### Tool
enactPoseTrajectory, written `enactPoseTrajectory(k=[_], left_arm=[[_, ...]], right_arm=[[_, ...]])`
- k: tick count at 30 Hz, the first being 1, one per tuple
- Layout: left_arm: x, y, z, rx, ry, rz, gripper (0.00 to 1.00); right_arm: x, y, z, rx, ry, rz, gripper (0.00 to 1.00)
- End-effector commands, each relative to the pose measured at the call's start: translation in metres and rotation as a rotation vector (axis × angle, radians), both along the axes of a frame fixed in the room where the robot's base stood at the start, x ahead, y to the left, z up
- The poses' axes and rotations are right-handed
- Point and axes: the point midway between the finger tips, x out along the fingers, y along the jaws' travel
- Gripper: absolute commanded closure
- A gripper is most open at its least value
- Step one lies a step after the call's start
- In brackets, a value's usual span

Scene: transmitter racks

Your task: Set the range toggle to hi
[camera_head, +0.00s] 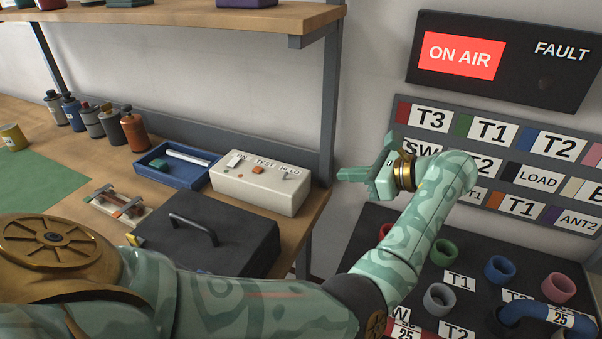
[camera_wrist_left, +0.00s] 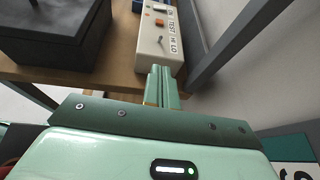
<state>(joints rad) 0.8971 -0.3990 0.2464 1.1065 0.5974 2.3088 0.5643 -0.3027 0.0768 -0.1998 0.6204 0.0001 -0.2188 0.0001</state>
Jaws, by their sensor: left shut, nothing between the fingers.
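The range toggle (camera_head: 285,176) is a small metal lever on the top of a cream-coloured box (camera_head: 255,194), by the HI and LO lettering at the box's right end. I cannot tell for sure which way it leans. The toggle also shows in the left wrist view (camera_wrist_left: 161,41), beyond my fingertips. My left gripper (camera_head: 341,174) is shut and empty, to the right of the box and apart from the toggle. Its closed fingers (camera_wrist_left: 161,69) point toward the box's HI/LO end in the left wrist view. My right gripper is not in view.
The box also carries an orange button (camera_head: 258,170). A blue tray (camera_head: 178,168) is left of it and a black case (camera_head: 208,232) in front. A grey shelf post (camera_head: 328,125) rises behind the bench's right end. A black panel with coloured rings (camera_head: 470,262) is at right.

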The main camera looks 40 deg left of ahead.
Motion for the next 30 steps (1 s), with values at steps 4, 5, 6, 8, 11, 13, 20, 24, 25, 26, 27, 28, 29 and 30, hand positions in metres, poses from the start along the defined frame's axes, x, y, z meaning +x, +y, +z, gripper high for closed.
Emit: enactPoseTrajectory(k=[4,5,6,8,11,13,20,24,25,26,27,28,29,30], left_arm=[[0.000,0.001,0.000,0.003,0.002,-0.001,1.00],[0.000,0.002,0.000,0.003,0.002,-0.001,1.00],[-0.001,0.004,-0.001,0.004,0.003,-0.001,1.00],[-0.002,0.008,-0.003,0.003,0.003,0.000,1.00],[-0.004,0.021,-0.008,0.005,0.005,0.001,1.00],[-0.007,0.034,-0.013,0.007,0.004,0.001,1.00],[-0.016,0.079,-0.033,0.008,0.006,0.001,1.00],[-0.020,0.103,-0.042,0.007,0.006,0.000,1.00],[-0.021,0.107,-0.044,0.007,0.006,0.000,1.00],[-0.022,0.111,-0.046,0.007,0.005,-0.001,1.00],[-0.023,0.115,-0.048,0.007,0.005,-0.001,1.00],[-0.023,0.118,-0.049,0.007,0.005,-0.001,1.00],[-0.023,0.120,-0.050,0.006,0.005,-0.002,1.00],[-0.024,0.123,-0.051,0.006,0.005,-0.002,1.00]], right_arm=[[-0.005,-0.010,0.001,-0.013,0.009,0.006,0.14],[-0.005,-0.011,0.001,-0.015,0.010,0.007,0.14],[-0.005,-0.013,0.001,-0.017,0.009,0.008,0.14],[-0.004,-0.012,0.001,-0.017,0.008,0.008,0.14],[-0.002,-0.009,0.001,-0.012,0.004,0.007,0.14],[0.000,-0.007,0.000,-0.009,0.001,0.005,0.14],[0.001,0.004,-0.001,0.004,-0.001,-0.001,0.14],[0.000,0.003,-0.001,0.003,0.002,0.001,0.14],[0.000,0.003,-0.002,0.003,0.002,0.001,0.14],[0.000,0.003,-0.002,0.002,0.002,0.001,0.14],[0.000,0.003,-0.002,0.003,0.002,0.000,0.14],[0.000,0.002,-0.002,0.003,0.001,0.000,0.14],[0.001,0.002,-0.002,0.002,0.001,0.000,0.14],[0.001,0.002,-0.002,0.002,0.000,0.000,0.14]])
